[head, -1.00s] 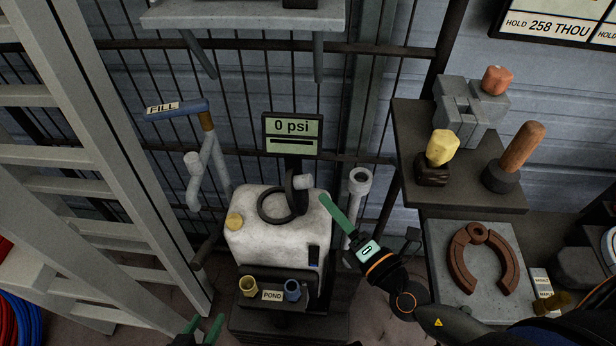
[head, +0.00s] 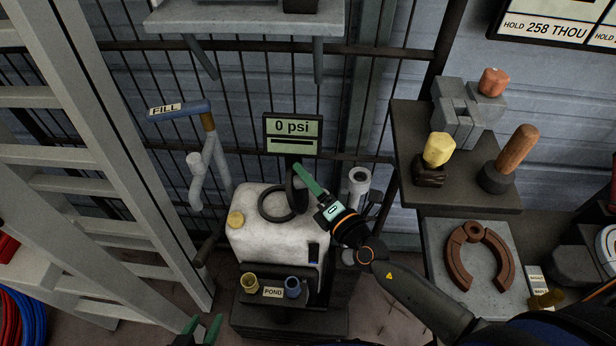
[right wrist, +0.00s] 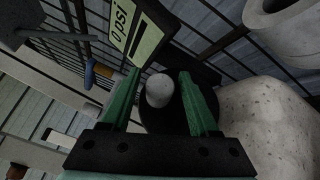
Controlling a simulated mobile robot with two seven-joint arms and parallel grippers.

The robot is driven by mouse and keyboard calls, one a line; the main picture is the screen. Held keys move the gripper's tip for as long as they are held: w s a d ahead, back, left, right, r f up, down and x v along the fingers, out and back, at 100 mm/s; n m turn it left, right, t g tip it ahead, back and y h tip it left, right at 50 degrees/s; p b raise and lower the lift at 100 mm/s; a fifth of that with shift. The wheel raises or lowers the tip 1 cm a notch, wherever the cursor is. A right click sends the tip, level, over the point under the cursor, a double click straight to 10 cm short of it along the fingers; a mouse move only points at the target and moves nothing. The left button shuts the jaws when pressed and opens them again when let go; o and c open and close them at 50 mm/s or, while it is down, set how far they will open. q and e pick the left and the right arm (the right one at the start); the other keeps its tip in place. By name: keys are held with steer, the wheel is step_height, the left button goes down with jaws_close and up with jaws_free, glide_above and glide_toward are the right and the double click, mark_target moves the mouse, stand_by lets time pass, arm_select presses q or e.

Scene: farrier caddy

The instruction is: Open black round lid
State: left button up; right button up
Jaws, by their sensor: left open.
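A white tank (head: 255,245) stands on a dark stand, with a black ring (head: 268,214) around its top opening. The black round lid (head: 290,190) stands upright beside the ring, nearly edge-on in the head view. In the right wrist view the lid (right wrist: 182,122) is a black disc with a grey knob (right wrist: 160,90). My right gripper (head: 299,168) is at the lid; its two green fingers show apart on either side of the knob in the wrist view (right wrist: 160,75), with gaps. The knob is hidden in the head view. My left gripper (head: 202,326) is open and empty at the bottom edge.
A "0 psi" display (head: 292,134) stands just behind the lid. A blue FILL handle (head: 179,110) is at left, a grey pipe (head: 358,185) right of the tank. A ladder (head: 120,170) is far left.

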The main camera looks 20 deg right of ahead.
jaws_close()
stand_by(1.2)
